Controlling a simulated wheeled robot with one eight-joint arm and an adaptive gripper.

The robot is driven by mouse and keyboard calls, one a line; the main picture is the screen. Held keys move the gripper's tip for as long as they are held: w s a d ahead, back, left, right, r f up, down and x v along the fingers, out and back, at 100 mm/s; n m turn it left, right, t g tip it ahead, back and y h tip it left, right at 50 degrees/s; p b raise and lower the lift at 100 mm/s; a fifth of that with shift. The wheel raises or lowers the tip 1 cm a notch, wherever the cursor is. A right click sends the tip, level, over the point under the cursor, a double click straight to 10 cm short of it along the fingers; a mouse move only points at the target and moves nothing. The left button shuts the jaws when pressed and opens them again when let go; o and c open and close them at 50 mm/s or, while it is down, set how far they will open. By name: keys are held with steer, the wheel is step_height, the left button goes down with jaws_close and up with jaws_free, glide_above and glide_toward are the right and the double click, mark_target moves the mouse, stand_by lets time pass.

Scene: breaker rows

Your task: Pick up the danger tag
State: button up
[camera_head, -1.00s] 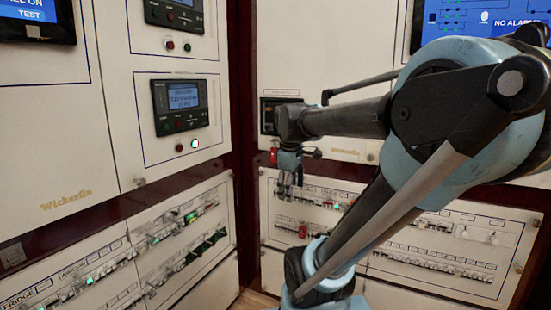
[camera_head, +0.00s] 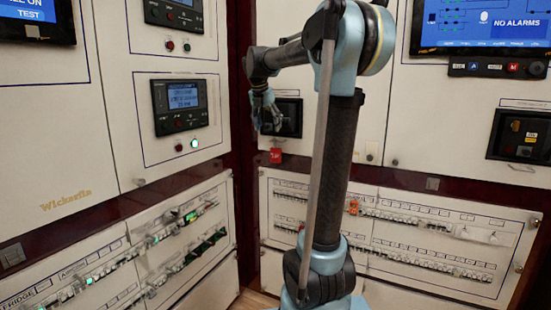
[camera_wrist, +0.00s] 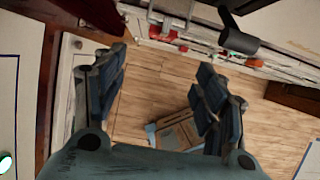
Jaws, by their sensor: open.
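An orange-red tag-like piece (camera_head: 353,206) is on the right-hand breaker row, just right of my arm. I cannot read either, so I cannot tell which is the danger tag. My gripper is in front of the back panel near the corner, above and apart from the red tag. In the wrist view my gripper (camera_wrist: 163,62) has its fingers spread with nothing between them. Red pieces (camera_wrist: 163,35) show along the panel beyond the fingertips.
Breaker rows (camera_head: 430,230) line the right lower panel, and another panel with breakers (camera_head: 150,240) stands at left. A dark recessed device (camera_head: 290,117) is behind my gripper. The wrist view shows a cardboard box (camera_wrist: 178,132) on the open wooden floor (camera_wrist: 140,105).

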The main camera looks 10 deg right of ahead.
mark_target(275, 158)
steer(key=x, duration=1.6)
steer(key=shift+s+f, duration=0.1)
steer(key=shift+f, duration=0.25)
steer(key=c, duration=1.2)
steer(key=shift+c, duration=0.2)
